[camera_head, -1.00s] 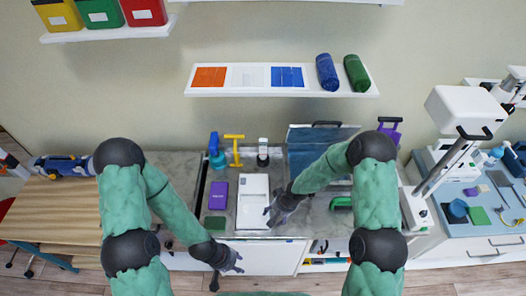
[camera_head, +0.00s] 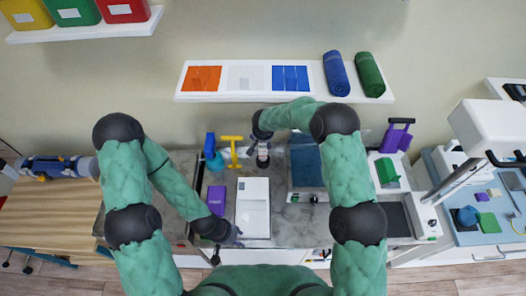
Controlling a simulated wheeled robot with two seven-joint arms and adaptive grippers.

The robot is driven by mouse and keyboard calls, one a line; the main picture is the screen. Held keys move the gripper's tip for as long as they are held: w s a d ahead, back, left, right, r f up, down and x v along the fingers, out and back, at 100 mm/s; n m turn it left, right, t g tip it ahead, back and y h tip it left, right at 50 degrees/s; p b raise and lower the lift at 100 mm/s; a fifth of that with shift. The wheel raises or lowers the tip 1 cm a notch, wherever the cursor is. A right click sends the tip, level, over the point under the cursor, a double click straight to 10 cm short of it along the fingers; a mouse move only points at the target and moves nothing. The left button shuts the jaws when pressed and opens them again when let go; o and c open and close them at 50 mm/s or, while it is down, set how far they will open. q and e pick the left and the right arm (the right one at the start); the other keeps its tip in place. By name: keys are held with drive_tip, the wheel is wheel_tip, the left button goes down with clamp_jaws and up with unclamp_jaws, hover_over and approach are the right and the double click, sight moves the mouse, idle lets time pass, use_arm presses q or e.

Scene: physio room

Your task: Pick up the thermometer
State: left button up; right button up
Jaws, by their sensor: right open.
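A small upright white-and-dark device (camera_head: 262,162), which looks like the thermometer, stands at the back of the grey counter. My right gripper (camera_head: 262,148) is open at this device and partly hides it. I cannot tell whether the fingers touch it. My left gripper (camera_head: 232,237) is low over the counter's front edge, by the front of a white tray-like box (camera_head: 253,187). It is too small and dark to tell whether it is open.
A blue bottle (camera_head: 212,152) and a yellow stand (camera_head: 232,150) are just left of the device. A purple box (camera_head: 216,194) lies before them. A blue case (camera_head: 305,165) is close on the right. A wall shelf (camera_head: 285,97) hangs above.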

sight(263, 145)
drive_tip(key=p+x, duration=0.3)
drive_tip(key=x, duration=0.4)
drive_tip(key=shift+a+f, duration=0.1)
drive_tip(key=shift+f, duration=0.25)
drive_tip(key=shift+x, duration=1.1)
drive_tip(key=shift+s, duration=0.1)
